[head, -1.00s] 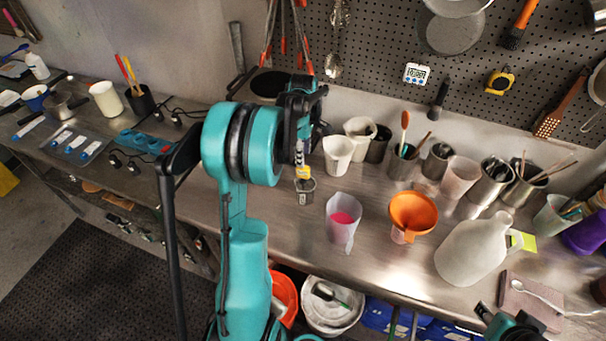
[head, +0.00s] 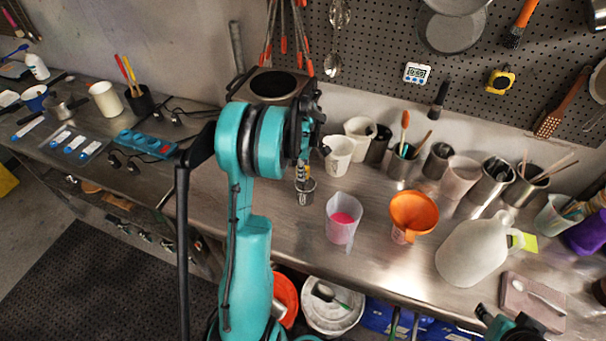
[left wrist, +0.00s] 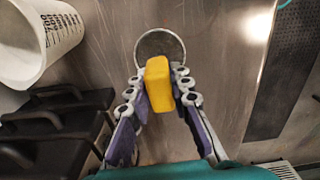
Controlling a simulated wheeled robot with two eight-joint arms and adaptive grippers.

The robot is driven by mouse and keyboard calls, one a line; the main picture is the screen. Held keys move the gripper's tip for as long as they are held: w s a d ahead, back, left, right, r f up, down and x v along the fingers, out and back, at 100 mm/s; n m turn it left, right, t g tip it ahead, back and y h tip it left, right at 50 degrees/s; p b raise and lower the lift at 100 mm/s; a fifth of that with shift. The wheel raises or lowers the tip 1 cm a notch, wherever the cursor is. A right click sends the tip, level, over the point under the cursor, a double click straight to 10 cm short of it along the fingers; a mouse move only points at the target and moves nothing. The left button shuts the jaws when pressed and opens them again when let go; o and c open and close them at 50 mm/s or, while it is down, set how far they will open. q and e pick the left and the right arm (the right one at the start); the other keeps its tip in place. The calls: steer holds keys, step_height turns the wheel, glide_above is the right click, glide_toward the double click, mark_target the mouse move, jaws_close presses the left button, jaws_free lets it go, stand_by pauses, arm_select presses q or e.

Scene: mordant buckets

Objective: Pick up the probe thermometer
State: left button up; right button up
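The probe thermometer has a yellow head, clear in the left wrist view (left wrist: 159,84). It stands in a small metal cup (head: 302,196) on the bench, whose round rim shows behind the yellow head in the left wrist view (left wrist: 160,34). My left gripper (left wrist: 160,82) is over the cup, with one finger against each side of the yellow head; it looks shut on it. In the head view the gripper hides most of the head. The probe's lower end is hidden. Part of my right gripper (head: 484,313) shows at the bottom right, away from the thermometer; its finger opening is unclear.
A white cup (head: 338,156) stands close behind the metal cup. A beaker with pink liquid (head: 343,220) and an orange funnel (head: 413,212) stand to the right. A hot plate (head: 272,87) is behind my left arm. A white jug (head: 470,250) is farther right.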

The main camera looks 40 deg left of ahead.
arm_select(q)
jaws_close()
step_height(320, 180, up, 10)
steer(key=shift+p, duration=0.55)
